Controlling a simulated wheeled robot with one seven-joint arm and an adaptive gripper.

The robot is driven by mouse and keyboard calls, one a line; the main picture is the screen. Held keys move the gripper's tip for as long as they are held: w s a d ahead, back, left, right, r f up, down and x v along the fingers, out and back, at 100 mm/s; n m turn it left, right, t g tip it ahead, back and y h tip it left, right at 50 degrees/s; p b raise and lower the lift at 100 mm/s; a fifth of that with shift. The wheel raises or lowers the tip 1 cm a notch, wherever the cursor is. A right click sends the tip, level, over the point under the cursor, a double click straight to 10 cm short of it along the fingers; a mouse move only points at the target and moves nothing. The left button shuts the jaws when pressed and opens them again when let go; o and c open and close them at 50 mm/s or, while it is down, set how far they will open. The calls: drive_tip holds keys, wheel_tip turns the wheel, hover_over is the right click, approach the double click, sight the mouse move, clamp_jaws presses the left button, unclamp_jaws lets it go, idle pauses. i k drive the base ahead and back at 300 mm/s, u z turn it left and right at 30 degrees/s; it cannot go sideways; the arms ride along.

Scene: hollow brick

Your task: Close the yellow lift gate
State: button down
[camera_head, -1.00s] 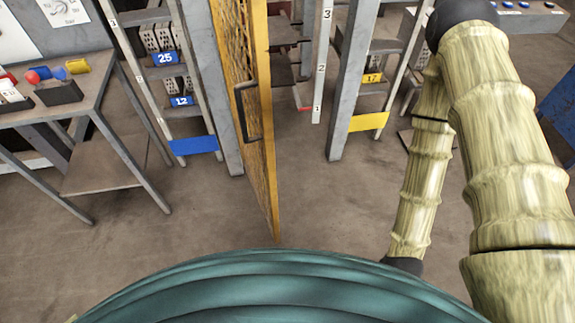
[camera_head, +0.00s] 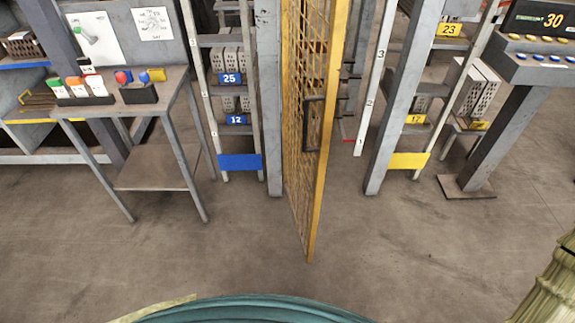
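The yellow lift gate (camera_head: 327,150) is a mesh panel in a yellow frame, seen nearly edge-on near the middle of the view. It stands swung open towards me, hinged by the grey post (camera_head: 270,110) on its left. A dark handle (camera_head: 312,123) sits on its right-hand face at mid height. The opening between the left post and the right grey post (camera_head: 400,100) is uncovered. My gripper is out of view; only a piece of my pale, ribbed arm shows at the lower right edge.
A grey table (camera_head: 160,84) with coloured switches and small bins stands left of the gate. Shelves with blue (camera_head: 240,162) and yellow (camera_head: 408,160) plates flank the opening. A control console (camera_head: 535,66) on a post stands at the right. The floor (camera_head: 430,250) in front is clear.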

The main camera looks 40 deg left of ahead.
sight(337, 24)
drive_tip(key=k, duration=0.7)
drive_tip(key=u, duration=1.25)
drive_tip(key=i, duration=0.5)
drive_tip(key=z, duration=0.05)
